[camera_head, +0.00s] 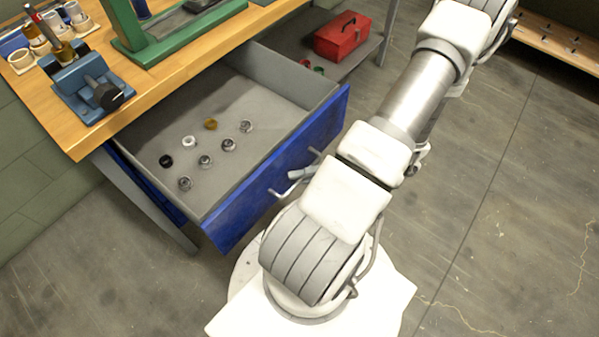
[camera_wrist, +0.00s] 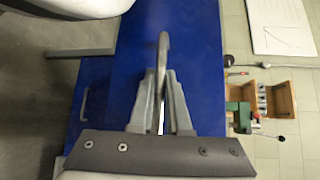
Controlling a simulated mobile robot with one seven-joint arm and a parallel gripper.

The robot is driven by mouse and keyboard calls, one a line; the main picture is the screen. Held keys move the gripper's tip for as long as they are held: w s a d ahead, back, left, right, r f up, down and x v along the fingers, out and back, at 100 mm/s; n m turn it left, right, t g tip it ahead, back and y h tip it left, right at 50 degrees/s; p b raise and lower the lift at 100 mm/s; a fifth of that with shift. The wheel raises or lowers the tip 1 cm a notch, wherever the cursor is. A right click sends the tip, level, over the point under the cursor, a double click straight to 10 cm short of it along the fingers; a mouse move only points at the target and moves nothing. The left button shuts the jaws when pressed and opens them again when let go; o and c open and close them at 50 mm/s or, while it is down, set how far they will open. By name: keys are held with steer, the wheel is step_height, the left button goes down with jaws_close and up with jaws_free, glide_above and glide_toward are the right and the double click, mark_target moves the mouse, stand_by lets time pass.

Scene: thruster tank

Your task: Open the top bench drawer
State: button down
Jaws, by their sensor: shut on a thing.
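The top bench drawer (camera_head: 276,180) has a blue front and a grey inside. In the head view it is pulled well out from under the wooden bench top. Its metal bar handle (camera_head: 290,185) is on the blue front, partly hidden by my arm. In the wrist view my gripper (camera_wrist: 163,75) is shut on the handle (camera_wrist: 163,50), with the blue drawer front behind it. Several small caps or nuts, black, white, brass and silver, lie on the drawer floor.
The wooden bench top (camera_head: 190,70) carries a blue vise (camera_head: 90,88), a green frame (camera_head: 180,40) and small cups. A red toolbox (camera_head: 342,36) sits on a low shelf behind the drawer. A lower drawer handle (camera_wrist: 84,104) shows in the wrist view. The floor at right is clear.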

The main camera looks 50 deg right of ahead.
stand_by(0.4)
steer(key=c, duration=0.9)
jaws_free()
steer(key=shift+s, duration=0.1)
steer(key=p+v, duration=0.1)
steer(key=v, duration=1.6)
steer(key=shift+s+d+p, duration=0.15)
steer(key=shift+s+p, duration=0.05)
steer(key=shift+p, duration=0.15)
steer(key=shift+r, duration=0.1)
